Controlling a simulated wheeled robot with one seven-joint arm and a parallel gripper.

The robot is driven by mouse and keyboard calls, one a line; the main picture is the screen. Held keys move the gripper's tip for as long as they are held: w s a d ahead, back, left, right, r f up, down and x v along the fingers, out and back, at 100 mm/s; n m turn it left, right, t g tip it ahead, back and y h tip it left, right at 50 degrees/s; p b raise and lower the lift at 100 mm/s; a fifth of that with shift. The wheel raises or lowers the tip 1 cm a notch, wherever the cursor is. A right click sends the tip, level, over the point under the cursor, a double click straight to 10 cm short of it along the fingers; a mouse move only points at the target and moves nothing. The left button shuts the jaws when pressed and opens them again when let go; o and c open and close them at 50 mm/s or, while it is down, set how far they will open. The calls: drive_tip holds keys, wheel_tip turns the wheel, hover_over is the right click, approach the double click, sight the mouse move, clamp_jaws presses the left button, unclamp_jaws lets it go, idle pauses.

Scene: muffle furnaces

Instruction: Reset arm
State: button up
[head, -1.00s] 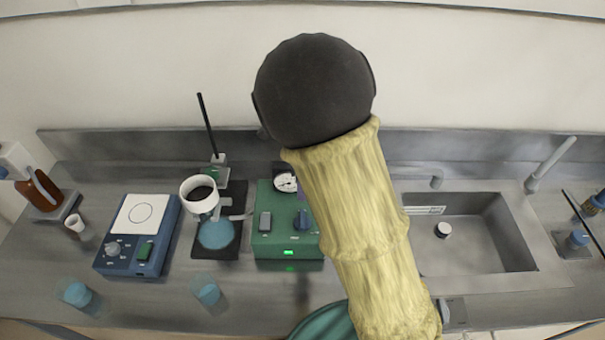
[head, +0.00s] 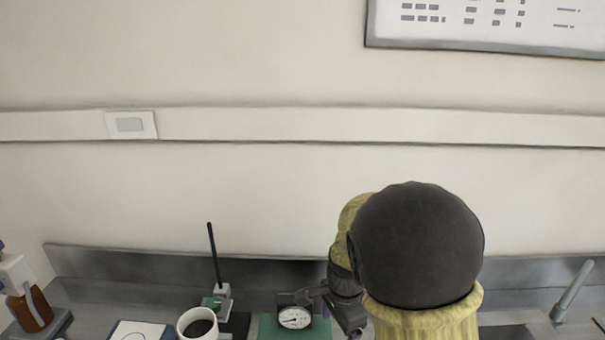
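My arm, in a yellow sleeve with a large dark rounded joint, fills the lower right of the head view. My gripper (head: 335,303) shows as a dark assembly at the left of that joint, just above the bench and beside the round dial gauge (head: 294,317). It is small and partly hidden by my arm, so whether its fingers are open or shut is unclear. I see nothing clearly held in it.
A white cup with dark contents (head: 197,324) and a stand with a black rod (head: 214,260) are left of the gauge. A brown bottle (head: 31,309) stands far left. A faucet (head: 572,291) is at right.

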drive_tip(key=s+d+n+t, duration=0.2)
drive_tip(key=s+d+n, duration=0.5)
drive_tip(key=s+n, duration=0.3)
drive_tip(key=n, duration=0.3)
drive_tip(key=shift+d+r+b, duration=0.15)
drive_tip(key=shift+r+b, duration=0.15)
drive_tip(key=shift+b, duration=0.1)
idle(1.3)
